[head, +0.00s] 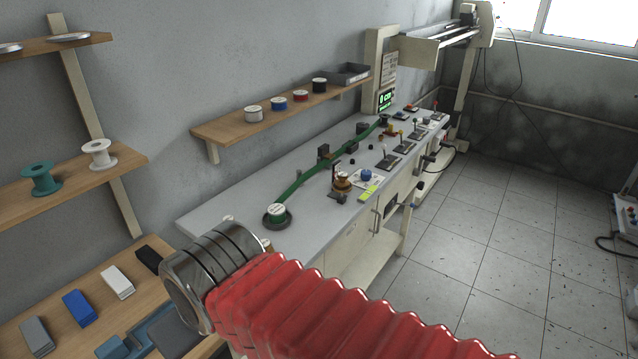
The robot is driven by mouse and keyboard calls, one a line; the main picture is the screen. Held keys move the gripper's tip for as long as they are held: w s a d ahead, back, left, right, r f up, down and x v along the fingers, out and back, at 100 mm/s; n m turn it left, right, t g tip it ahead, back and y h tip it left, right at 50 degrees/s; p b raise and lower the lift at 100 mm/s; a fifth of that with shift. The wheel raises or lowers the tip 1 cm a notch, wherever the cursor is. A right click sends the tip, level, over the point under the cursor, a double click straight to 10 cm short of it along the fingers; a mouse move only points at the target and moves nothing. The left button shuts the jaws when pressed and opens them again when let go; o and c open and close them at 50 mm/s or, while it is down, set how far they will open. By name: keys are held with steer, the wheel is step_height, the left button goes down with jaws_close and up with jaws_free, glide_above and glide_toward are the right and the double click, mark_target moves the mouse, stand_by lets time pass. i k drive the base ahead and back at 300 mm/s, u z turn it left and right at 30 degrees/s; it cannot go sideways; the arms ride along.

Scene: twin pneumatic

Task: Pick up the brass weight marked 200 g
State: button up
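A small brass-coloured object (342,182) stands on the long grey-white bench, near its front edge and beside a dark block. Another brass-coloured piece (389,131) is farther along the bench. Both are too small for any marking to be read, so I cannot tell which, if either, is the 200 g weight. My red bellows arm with its metal collar crosses the bottom of the head view and hides the bench's near end. The fingers of my gripper do not show.
A blue knob (367,174) is right of the nearer brass object. A wall shelf (225,130) holds several spools.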

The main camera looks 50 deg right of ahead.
mark_target(343, 182)
steer(key=u, duration=1.2)
steer(key=k, duration=1.2)
steer(key=z, duration=1.2)
steer(key=i, duration=0.55)
